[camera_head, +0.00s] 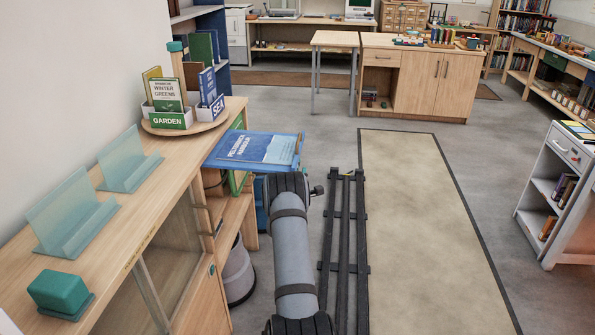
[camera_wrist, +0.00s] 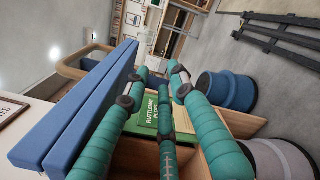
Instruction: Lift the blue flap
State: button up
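The blue flap (camera_head: 258,148), lettered like "Pelterrick Harbour", sticks out roughly level from the end of the wooden cabinet in the head view. In the wrist view the blue flap (camera_wrist: 95,100) shows as a thick blue slab edge on the left. My gripper (camera_wrist: 162,80) has three teal, ribbed fingers, spread apart with nothing held between them. They lie alongside the flap; I cannot tell whether the left finger touches it. In the head view my arm reaches up to the flap's lower edge and the flap hides my fingers. A green panel (camera_wrist: 147,116) with pale lettering sits behind the fingers.
The wooden cabinet (camera_head: 150,200) carries teal stands (camera_head: 75,220), a teal block (camera_head: 60,290) and a round tray (camera_head: 190,127) of booklets. A blue bin (camera_wrist: 226,90) and a grey bin (camera_head: 238,275) stand below. Dark rails (camera_head: 345,240) lie on the floor to the right.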

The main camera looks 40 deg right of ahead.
dwell(0.3)
jog(key=v, duration=1.2)
jog(key=shift+c, duration=0.4)
